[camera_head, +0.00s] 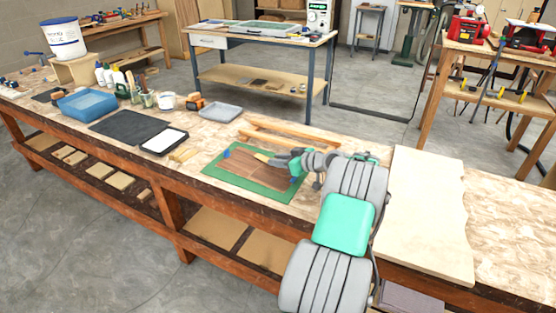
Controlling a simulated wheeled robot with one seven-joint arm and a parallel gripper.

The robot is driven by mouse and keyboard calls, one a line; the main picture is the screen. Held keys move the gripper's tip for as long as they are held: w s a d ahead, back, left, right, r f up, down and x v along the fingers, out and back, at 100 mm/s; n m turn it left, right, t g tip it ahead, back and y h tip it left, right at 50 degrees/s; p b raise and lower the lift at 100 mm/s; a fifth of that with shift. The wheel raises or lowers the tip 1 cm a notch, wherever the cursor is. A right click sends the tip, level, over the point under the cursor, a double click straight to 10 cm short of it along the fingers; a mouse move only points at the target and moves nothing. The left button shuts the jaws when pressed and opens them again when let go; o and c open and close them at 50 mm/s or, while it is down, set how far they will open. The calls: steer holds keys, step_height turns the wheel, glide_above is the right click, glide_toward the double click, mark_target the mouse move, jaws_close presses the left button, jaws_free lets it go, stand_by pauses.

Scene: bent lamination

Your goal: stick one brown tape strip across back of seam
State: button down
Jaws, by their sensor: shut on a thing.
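Brown wood sheets (240,168) lie on a green mat (212,188) near the front edge of the bench. A small blue patch (227,153) shows at their left end. The seam is too small to make out. My gripper (271,160) is low over the back right part of the wood. It is shut on a small tan piece (262,157), which looks like the tape strip. I cannot tell whether this piece touches the wood.
Wooden bars (290,136) lie behind the mat. Small yellowish pieces (184,154) and a white-topped tray (164,141) are to the left. A grey tray (221,111) stands further back. A large pale board (425,215) covers the bench to the right of my arm.

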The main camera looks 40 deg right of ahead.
steer(key=shift+s+f+b, duration=0.15)
steer(key=shift+b, duration=0.3)
stand_by(0.4)
steer(key=c, duration=1.1)
jaws_free()
steer(key=shift+o, duration=0.3)
steer(key=o, duration=0.4)
steer(key=shift+r+p, duration=1.3)
steer(key=shift+r, duration=1.75)
